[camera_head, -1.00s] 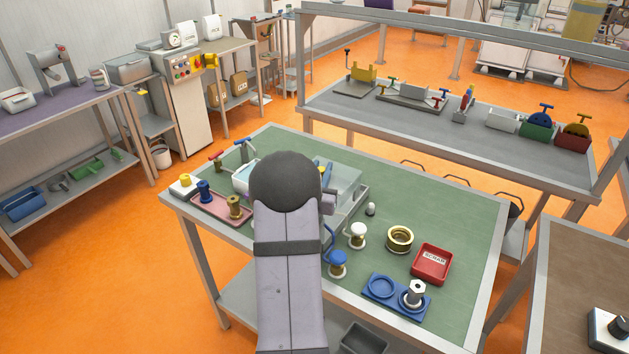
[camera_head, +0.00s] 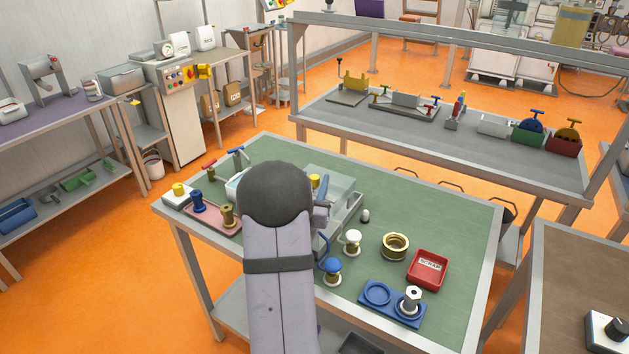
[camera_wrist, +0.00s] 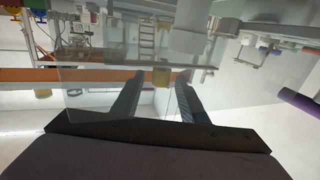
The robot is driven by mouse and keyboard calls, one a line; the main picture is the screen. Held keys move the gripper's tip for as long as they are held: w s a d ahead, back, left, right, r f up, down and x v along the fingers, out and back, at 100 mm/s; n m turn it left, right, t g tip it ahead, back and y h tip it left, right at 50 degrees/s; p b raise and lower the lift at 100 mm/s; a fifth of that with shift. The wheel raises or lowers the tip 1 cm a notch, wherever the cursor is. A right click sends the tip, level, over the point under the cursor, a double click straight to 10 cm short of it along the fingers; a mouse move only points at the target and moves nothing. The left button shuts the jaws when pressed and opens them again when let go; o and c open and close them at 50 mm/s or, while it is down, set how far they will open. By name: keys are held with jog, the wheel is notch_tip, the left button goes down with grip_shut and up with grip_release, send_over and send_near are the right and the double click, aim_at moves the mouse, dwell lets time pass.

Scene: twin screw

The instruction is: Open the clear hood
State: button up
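The clear hood (camera_head: 338,184) is a see-through box at the back middle of the green table, partly hidden by my arm. A yellow knob (camera_head: 315,181) shows at its left side, beside my wrist. In the head view my own arm hides the fingers. I cannot tell whether the hood is lifted at all.
A grey tray edge (camera_head: 347,218) runs along the hood's right side. A pink tray (camera_head: 213,214) with spools is left of my arm. Blue and white knobbed parts, a brass ring (camera_head: 395,246), a red scrap bin (camera_head: 428,268) and a blue holder (camera_head: 391,304) stand to the right.

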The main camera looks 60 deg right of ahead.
jog(key=b+v, duration=0.1)
jog(key=v, duration=0.4)
jog(key=shift+a, duration=0.1)
jog(key=shift+r, duration=0.1)
